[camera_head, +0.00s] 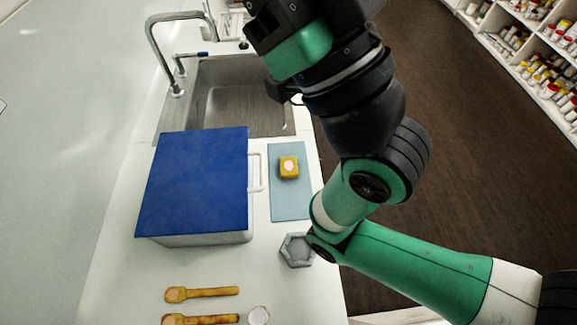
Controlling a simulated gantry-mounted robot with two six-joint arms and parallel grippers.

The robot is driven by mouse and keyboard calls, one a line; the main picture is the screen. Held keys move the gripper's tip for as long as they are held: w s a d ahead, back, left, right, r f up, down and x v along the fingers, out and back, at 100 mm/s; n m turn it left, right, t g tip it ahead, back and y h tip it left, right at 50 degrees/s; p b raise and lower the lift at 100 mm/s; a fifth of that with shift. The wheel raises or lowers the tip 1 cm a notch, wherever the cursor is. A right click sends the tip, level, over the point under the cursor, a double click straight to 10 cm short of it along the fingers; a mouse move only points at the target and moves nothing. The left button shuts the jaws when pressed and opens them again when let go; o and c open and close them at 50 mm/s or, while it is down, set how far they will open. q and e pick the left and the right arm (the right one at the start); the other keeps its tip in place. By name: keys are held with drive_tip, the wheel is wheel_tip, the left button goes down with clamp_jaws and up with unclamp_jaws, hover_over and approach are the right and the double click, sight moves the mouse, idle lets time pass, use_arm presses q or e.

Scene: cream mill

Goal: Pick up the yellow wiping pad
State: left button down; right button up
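The yellow wiping pad (289,167) is a small yellow block with a pale patch on top. It lies on a light blue mat (290,205), just right of the blue-topped box. Nothing is touching it from above. An arm of mine with green and black links comes in from the lower right and bends up past the right side of the mat. Its dark upper end is over the sink's right side, beyond the pad. I make out no gripper fingers on it. My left arm and gripper do not show.
A box with a blue top (195,180) and a white side handle (256,172) stands left of the mat. A sink (235,105) with a tap (165,50) lies behind. A grey hexagonal dish (297,250), wooden spoons (202,293) and a small round item (259,315) are nearer.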

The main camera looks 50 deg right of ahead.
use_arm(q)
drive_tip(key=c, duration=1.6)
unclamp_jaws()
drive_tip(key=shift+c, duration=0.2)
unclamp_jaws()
